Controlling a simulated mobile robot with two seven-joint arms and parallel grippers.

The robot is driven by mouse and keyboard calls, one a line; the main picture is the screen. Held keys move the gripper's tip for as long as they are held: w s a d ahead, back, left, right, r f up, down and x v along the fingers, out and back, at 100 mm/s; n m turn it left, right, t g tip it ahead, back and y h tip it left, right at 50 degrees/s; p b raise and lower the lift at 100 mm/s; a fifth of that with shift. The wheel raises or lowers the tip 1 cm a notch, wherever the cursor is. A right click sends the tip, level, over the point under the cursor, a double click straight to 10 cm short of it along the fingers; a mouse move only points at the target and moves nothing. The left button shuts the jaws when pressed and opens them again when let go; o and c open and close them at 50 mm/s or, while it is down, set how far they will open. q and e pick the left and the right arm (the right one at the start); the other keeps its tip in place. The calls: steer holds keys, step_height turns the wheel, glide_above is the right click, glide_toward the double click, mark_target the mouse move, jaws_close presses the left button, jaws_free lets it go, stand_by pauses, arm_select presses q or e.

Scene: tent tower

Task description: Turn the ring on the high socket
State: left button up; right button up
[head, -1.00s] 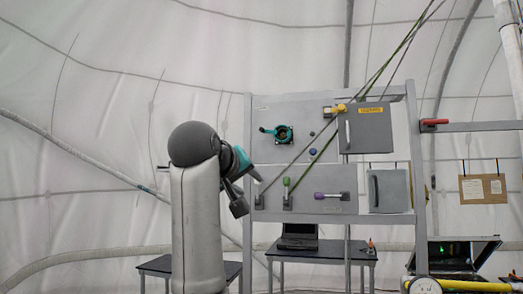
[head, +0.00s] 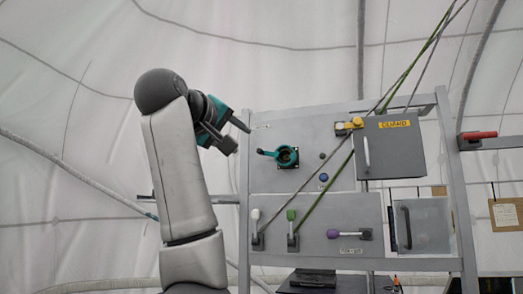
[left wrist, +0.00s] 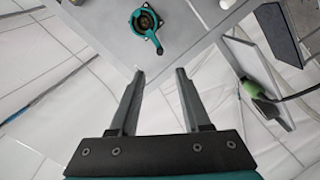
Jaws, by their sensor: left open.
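The high socket is on the upper panel (head: 335,118). Its teal ring (head: 288,147) surrounds a dark round opening, and a teal lever on the ring points left in the head view. My left gripper (head: 238,135) is raised to the left of the ring, near the panel's left edge, and touches nothing. In the left wrist view the open, empty fingers (left wrist: 160,78) point toward the panel, and the ring (left wrist: 147,36) shows just beyond and above the fingertips, with its lever (left wrist: 155,44) toward them. My right gripper is not in view.
A grey guard box (head: 390,152) and yellow knob (head: 349,125) are right of the socket. A lower panel carries white (head: 255,214), green (head: 291,215) and purple (head: 335,233) levers. Slanting ropes (head: 335,178) cross the frame.

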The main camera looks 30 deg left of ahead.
mark_target(259, 151)
arm_select(q)
steer(key=w+p, duration=0.1)
steer(key=w, duration=0.2)
steer(key=w+a+p, duration=0.1)
steer(key=w+p, duration=0.1)
steer(key=w, duration=0.2)
steer(key=w+p, duration=0.2)
steer(key=w, duration=0.2)
steer(key=shift+w+a+r, duration=0.1)
steer(key=shift+w+a, duration=0.05)
steer(key=shift+a, duration=0.25)
steer(key=shift+w+a+p, duration=0.15)
steer(key=shift+w+p, duration=0.25)
steer(key=shift+w, duration=0.35)
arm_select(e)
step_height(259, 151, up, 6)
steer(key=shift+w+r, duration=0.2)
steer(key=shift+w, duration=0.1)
arm_select(q)
jaws_close()
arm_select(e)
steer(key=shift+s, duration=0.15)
